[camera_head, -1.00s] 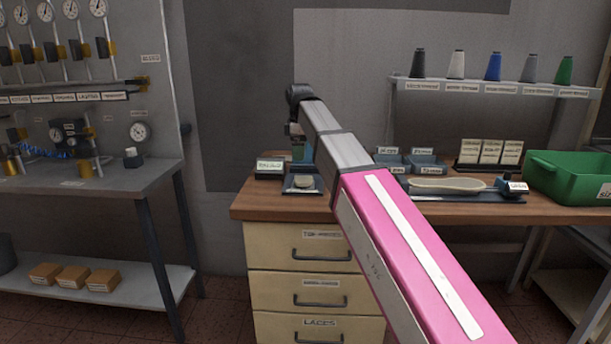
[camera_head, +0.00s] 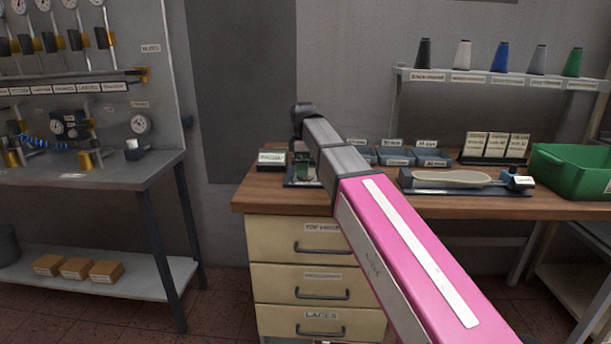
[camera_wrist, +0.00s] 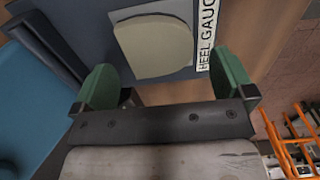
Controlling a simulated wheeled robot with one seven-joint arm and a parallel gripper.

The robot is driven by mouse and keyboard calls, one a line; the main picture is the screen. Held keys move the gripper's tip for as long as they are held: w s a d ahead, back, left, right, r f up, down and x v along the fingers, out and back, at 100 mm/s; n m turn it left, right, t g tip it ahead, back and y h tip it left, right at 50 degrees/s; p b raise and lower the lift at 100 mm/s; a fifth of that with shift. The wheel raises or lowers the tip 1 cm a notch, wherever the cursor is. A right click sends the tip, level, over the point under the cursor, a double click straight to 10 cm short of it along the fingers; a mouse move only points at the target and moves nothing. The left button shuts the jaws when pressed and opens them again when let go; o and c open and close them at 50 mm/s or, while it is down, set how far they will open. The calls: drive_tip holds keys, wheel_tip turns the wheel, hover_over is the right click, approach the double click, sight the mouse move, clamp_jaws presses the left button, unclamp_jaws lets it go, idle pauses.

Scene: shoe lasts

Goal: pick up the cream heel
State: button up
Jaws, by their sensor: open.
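The cream heel (camera_wrist: 155,45) is a rounded, D-shaped piece lying flat on a dark plate (camera_wrist: 82,22) in the wrist view. A white label reading HEEL GAUG… (camera_wrist: 207,35) runs beside it. My gripper (camera_wrist: 166,84) is open, its two green fingers apart, with nothing between the fingertips. The heel lies just beyond the fingertips, roughly centred between them. In the head view my gripper (camera_head: 302,171) is over the dark plate on the wooden bench, and the heel cannot be made out there.
A small labelled block (camera_head: 271,161) stands left of the plate. Blue bins (camera_head: 397,157), a long pale shoe piece on a dark holder (camera_head: 450,178) and a green crate (camera_head: 572,172) stand to the right. Drawers are below the bench.

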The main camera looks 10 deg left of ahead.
wheel_tip(320, 180, down, 2)
drive_tip(key=shift+f, duration=0.1)
drive_tip(key=shift+c, duration=0.3)
drive_tip(key=c, duration=1)
